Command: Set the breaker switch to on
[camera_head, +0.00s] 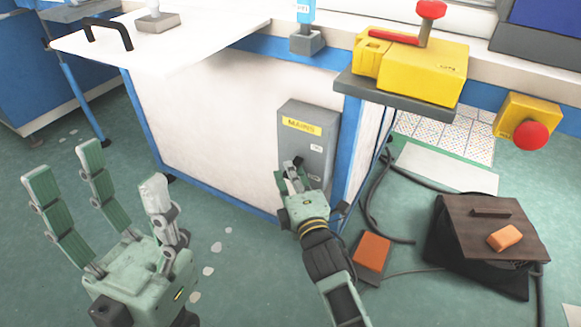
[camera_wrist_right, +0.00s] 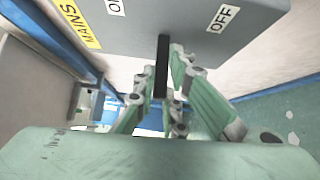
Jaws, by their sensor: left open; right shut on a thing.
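The grey breaker box (camera_head: 309,135) with a yellow MAINS label is on the white side panel of the bench. My right gripper (camera_head: 292,175) is at the lower front of the box. In the right wrist view, my right gripper (camera_wrist_right: 165,85) is shut on the black switch lever (camera_wrist_right: 162,62), with fingers on both sides of it. The lever shows between a partly cut-off ON label (camera_wrist_right: 115,7) and an OFF label (camera_wrist_right: 223,18); its exact setting is unclear. My left gripper (camera_head: 108,180) is open and empty, low at the left, away from the box.
A yellow machine housing (camera_head: 420,65) with a red lever stands on a shelf above right of the box. A red stop button (camera_head: 531,135) is further right. A black bin with a brown lid (camera_head: 490,228), cables and an orange-topped pedal (camera_head: 373,252) are on the floor.

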